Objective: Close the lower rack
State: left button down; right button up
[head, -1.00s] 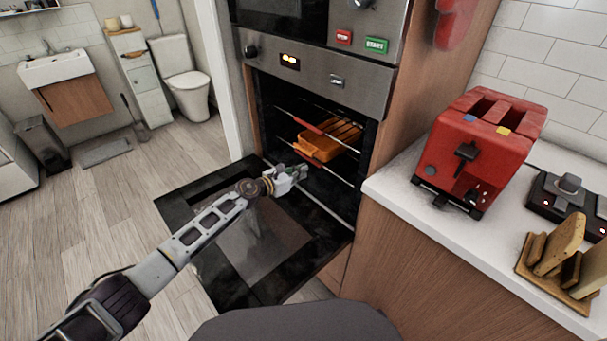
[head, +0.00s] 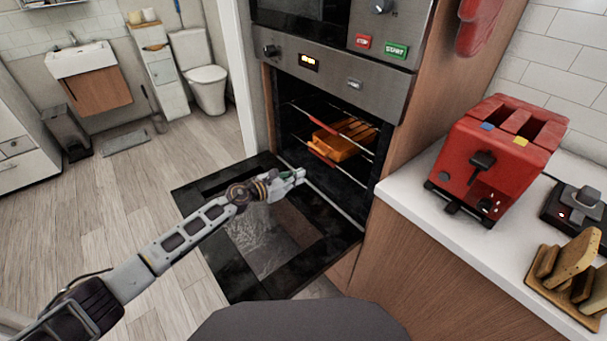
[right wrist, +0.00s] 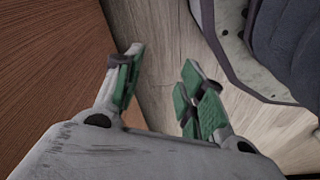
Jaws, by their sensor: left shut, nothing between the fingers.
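The oven is open, its dark door (head: 215,265) folded down flat. Inside, wire racks show as thin bars. The lower rack (head: 345,173) appears pushed within the cavity, though the dark interior makes its exact depth hard to tell. An orange dish (head: 343,142) with red ends sits inside on a rack. My left gripper (head: 301,177) is shut and empty, over the inner part of the lowered door, just outside the opening. It looks apart from the rack. My right gripper (right wrist: 162,82) is open and empty in the right wrist view, above the wooden floor.
A counter (head: 415,200) at the right holds a red toaster (head: 490,160) and a toast rack (head: 565,270). A wooden cabinet panel (right wrist: 45,70) is close beside my right gripper. Open floor (head: 95,215) lies left of the oven door.

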pick_arm(q)
jog(key=v, duration=0.2)
jog(key=shift+s+a, duration=0.2)
pick_arm(e)
jog(key=shift+d+f, duration=0.3)
jog(key=shift+f, duration=0.25)
jog(key=shift+s+d, duration=0.1)
jog(key=shift+s, duration=0.05)
